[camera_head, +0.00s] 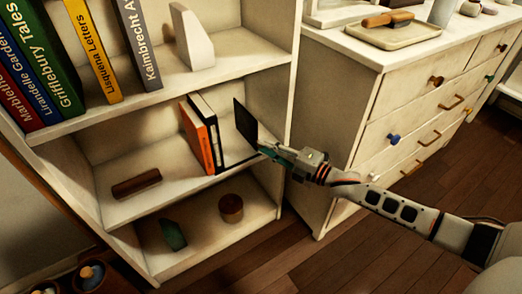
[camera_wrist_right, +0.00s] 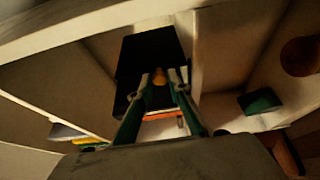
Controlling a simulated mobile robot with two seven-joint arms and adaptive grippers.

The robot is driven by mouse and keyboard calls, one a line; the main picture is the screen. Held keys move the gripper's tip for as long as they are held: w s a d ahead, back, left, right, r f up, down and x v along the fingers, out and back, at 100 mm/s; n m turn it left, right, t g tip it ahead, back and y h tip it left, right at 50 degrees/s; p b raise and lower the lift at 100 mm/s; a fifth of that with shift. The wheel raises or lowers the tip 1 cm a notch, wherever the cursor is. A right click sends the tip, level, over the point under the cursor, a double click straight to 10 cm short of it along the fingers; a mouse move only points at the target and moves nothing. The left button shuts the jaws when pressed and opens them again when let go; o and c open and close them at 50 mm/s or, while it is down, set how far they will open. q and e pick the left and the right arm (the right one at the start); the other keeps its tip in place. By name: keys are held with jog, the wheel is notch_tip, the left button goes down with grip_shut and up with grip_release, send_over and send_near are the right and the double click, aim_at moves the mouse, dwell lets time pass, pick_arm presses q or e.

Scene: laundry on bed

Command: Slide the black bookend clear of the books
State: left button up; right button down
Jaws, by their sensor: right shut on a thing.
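The black bookend (camera_head: 245,122) stands upright on the middle shelf, to the right of the books. An orange book (camera_head: 195,137) and a black-and-white book (camera_head: 208,128) stand together there. A narrow gap shows between the books and the bookend's upright plate. My right gripper (camera_head: 265,148) reaches in from the right and is shut at the bookend's lower front edge. In the right wrist view the bookend (camera_wrist_right: 150,48) is dark between and beyond the fingertips (camera_wrist_right: 160,78). The orange book (camera_wrist_right: 165,115) shows partly between the fingers. My left gripper is not in view.
The shelf's right side wall (camera_head: 275,98) is close beside the bookend. A brown block (camera_head: 136,183) lies left on the same shelf. Several tall books stand on the shelf above. A white dresser (camera_head: 375,95) stands right of the bookcase.

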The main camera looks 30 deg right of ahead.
jog(key=shift+w+d, duration=0.1)
jog(key=shift+d, duration=0.2)
jog(key=c, duration=1.9)
grip_release()
notch_tip(320, 180, up, 10)
jog(key=shift+r, duration=0.25)
jog(key=shift+f, duration=0.2)
